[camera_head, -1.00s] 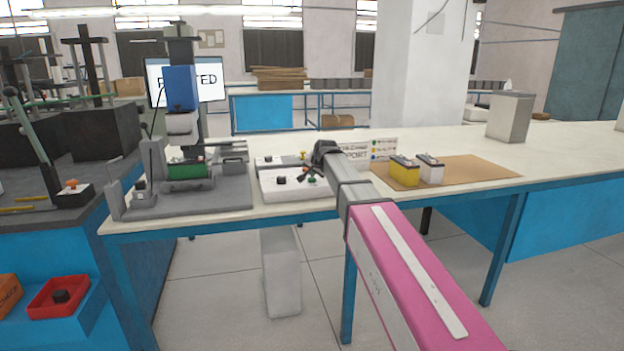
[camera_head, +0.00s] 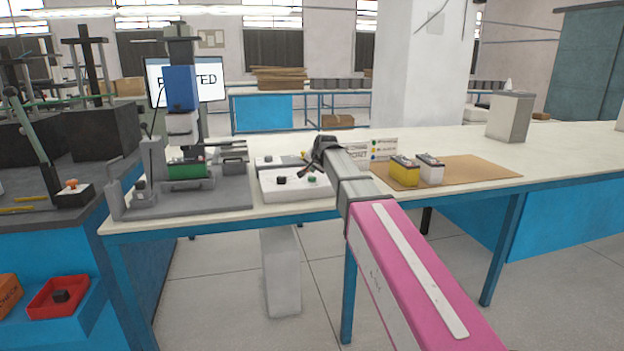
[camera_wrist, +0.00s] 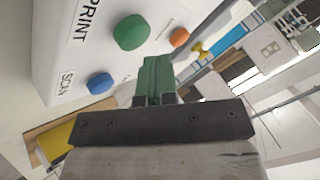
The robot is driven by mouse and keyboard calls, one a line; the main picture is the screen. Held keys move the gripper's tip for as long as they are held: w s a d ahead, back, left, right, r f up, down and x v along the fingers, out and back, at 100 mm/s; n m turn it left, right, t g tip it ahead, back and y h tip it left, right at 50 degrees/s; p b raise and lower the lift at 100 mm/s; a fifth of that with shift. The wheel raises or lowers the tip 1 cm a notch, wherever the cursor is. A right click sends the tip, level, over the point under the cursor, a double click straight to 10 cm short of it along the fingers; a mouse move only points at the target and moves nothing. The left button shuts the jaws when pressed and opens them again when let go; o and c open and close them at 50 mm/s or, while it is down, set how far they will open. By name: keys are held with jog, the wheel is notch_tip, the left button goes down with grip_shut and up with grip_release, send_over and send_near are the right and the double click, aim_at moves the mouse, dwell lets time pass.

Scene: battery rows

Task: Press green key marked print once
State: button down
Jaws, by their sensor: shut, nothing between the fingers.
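The green key (camera_wrist: 130,32) is a round button on a white box, beside the word PRINT in the wrist view. In the head view my gripper (camera_head: 308,169) is over the box near that key. Whether the key is pressed down cannot be told.
A blue key (camera_wrist: 100,83) beside SCAN and an orange key (camera_wrist: 179,37) flank the green one. A monitor (camera_head: 210,80) shows large letters ending in TED, partly hidden by the press (camera_head: 182,120). Yellow and white batteries (camera_head: 404,171) stand on a brown mat (camera_head: 470,170).

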jog(key=shift+r, duration=0.1)
jog(key=shift+r, duration=2.4)
